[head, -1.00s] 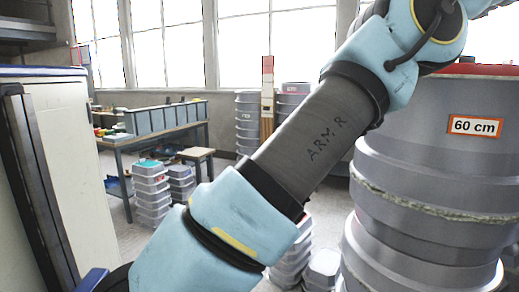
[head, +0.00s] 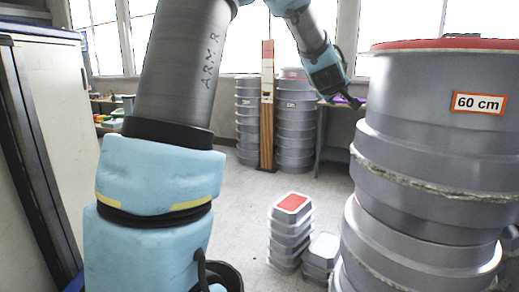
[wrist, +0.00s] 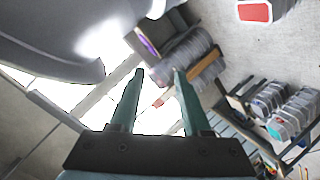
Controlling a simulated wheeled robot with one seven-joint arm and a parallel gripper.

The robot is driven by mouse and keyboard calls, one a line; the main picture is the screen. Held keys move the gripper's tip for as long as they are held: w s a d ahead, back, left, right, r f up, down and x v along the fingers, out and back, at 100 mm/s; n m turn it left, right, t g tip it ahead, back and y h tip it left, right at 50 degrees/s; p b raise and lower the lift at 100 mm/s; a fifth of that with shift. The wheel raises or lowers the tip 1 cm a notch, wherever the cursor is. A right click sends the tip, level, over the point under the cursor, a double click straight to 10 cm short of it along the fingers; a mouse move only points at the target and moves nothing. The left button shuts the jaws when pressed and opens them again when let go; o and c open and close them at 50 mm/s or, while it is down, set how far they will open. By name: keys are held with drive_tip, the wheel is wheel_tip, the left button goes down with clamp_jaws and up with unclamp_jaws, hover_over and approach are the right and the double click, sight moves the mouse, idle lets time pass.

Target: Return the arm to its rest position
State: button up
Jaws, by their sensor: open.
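My arm (head: 180,75) rises from the lower left of the head view and bends over at the top. Its end hangs down near the top centre. My gripper (head: 354,101) is small there, left of the large grey mould stack. In the wrist view my gripper (wrist: 158,73) shows two green fingers spread apart with nothing between them. The wrist view is tilted, with bright windows and stacked moulds beyond the fingers.
A large grey mould stack (head: 430,135) labelled 60 cm stands close on the right. Tall mould stacks (head: 296,125) stand at the back. Small stacked moulds (head: 290,232) sit on the floor at centre. A pale cabinet (head: 60,140) is at left. Open floor lies between.

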drive_tip(key=s+a+f+m+g+y, duration=0.2)
drive_tip(key=s+a+f+g, duration=0.15)
drive_tip(key=a+f, duration=0.55)
drive_tip(key=s+a+f+m+g+y, duration=0.1)
drive_tip(key=s+a+f+g+y, duration=0.1)
drive_tip(key=s+a+f, duration=0.6)
drive_tip(key=s+a+f+m+g+y+b, duration=0.1)
drive_tip(key=s+a+f+m+g+y, duration=0.1)
drive_tip(key=s+a+f+g, duration=0.3)
drive_tip(key=s+a+f, duration=0.4)
drive_tip(key=s+a, duration=0.4)
drive_tip(key=s, duration=0.3)
drive_tip(key=shift+s+a, duration=0.15)
drive_tip(key=shift+a, duration=0.15)
drive_tip(key=shift+f+g, duration=0.1)
drive_tip(key=shift+g, duration=0.15)
